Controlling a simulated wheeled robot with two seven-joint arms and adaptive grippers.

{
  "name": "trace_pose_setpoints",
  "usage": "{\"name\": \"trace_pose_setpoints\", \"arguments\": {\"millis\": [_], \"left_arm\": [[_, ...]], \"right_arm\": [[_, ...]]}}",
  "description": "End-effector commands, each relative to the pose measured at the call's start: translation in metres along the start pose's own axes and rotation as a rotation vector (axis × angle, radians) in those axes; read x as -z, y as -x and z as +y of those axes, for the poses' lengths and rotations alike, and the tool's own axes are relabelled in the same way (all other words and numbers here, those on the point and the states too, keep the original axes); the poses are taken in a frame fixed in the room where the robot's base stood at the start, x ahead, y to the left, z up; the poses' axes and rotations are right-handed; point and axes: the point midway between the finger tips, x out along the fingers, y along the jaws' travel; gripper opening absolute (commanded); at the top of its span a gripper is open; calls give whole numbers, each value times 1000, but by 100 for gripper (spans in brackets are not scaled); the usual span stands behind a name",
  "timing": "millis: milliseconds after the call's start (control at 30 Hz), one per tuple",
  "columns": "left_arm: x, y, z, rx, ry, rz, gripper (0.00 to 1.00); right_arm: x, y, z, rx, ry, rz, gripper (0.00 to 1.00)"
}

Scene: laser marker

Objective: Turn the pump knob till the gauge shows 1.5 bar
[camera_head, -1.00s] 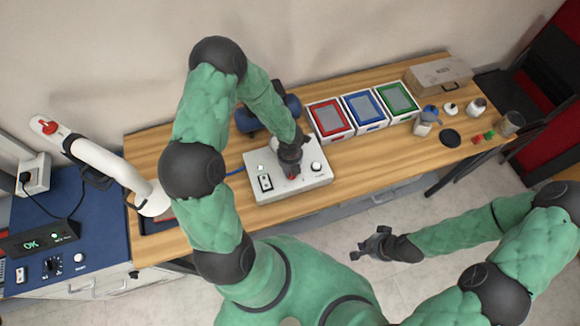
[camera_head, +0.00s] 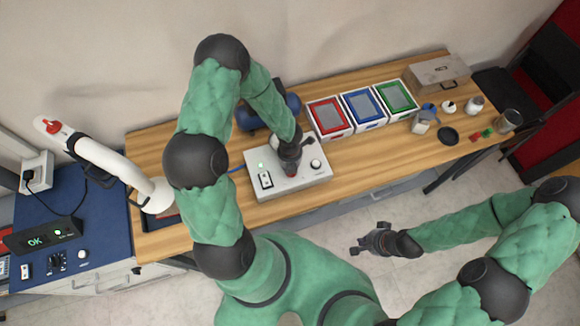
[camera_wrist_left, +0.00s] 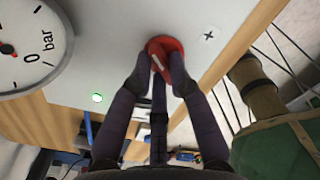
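The pump unit (camera_head: 300,181) is a light grey box on the wooden bench. My left gripper (camera_head: 290,172) reaches down onto it. In the left wrist view, the red pump knob (camera_wrist_left: 165,48) with a white mark lies between the two dark fingertips of my left gripper (camera_wrist_left: 161,70), which close on its sides. The pressure gauge (camera_wrist_left: 30,40) is cut off by the left edge there; its "0" and "bar" show, but the needle's reading is unclear. My right gripper (camera_head: 372,243) is open and empty over the floor, away from the bench.
Red (camera_head: 328,117), blue (camera_head: 363,108) and green (camera_head: 398,98) framed trays stand behind. A white arm-like device (camera_head: 105,158) stands left.

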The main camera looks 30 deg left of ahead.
Motion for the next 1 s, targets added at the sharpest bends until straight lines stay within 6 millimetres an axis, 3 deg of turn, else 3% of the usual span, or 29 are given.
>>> {"name": "trace_pose_setpoints", "arguments": {"millis": [33, 67, 500, 667, 1000], "left_arm": [[-1, 0, 0, 0, 0, -2, 35], [-1, 0, 0, 0, 0, -2, 42], [-1, 7, 0, -1, 1, -2, 42], [-1, 30, 0, -1, 1, -3, 42], [-1, 95, 0, 0, 1, -4, 42]], "right_arm": [[0, 0, 0, 0, 0, 0, 0], [0, 0, 0, 0, 0, 0, 0], [0, 0, 0, 0, 0, 0, 0], [0, 0, 0, 0, 0, 0, 0], [0, 0, 0, 0, 0, 0, 0]]}}
